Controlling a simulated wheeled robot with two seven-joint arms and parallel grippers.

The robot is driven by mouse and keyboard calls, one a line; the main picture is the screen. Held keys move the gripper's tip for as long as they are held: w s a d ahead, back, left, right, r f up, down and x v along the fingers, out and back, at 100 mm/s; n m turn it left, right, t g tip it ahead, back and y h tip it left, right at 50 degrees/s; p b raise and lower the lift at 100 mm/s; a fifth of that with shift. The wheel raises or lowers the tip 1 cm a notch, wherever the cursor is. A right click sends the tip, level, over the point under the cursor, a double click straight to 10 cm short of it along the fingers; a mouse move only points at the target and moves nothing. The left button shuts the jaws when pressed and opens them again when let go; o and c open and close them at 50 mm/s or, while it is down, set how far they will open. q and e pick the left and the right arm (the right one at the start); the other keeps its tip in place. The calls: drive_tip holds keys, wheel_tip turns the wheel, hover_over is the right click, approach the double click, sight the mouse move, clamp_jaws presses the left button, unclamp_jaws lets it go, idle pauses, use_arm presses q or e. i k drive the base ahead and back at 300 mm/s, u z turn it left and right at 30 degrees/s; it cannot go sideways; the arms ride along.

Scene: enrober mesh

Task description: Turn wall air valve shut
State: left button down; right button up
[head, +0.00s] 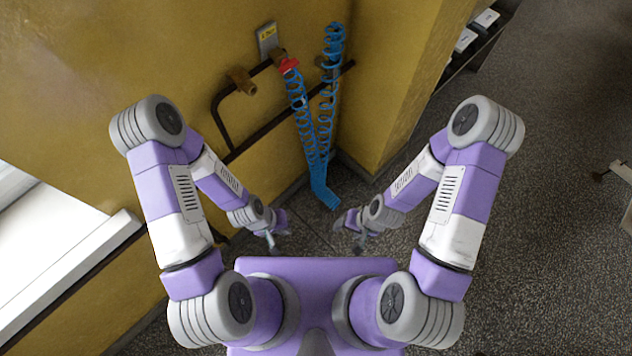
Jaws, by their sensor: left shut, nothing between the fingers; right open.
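The wall air valve has a red handle (288,65) and sits on the yellow wall below a small labelled plate (267,36). A blue coiled hose (302,105) hangs from just below it, loops near the floor and rises to the right. My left gripper (271,241) is shut and empty, low in front of my body and well below the valve. My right gripper (345,233) is open and empty, a little to the right of the left one. Neither gripper touches the valve or the hose.
A dark pipe rail (262,134) runs along the wall behind the hose. A brown fitting (241,81) sticks out left of the valve. A white windowsill (62,265) is at left. A wall corner stands right of the hose. The speckled floor (545,200) at right is mostly clear.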

sight(286, 65)
drive_tip(key=k, duration=0.5)
drive_tip(key=z, duration=1.25)
drive_tip(key=i, duration=1.05)
drive_tip(key=u, duration=2.15)
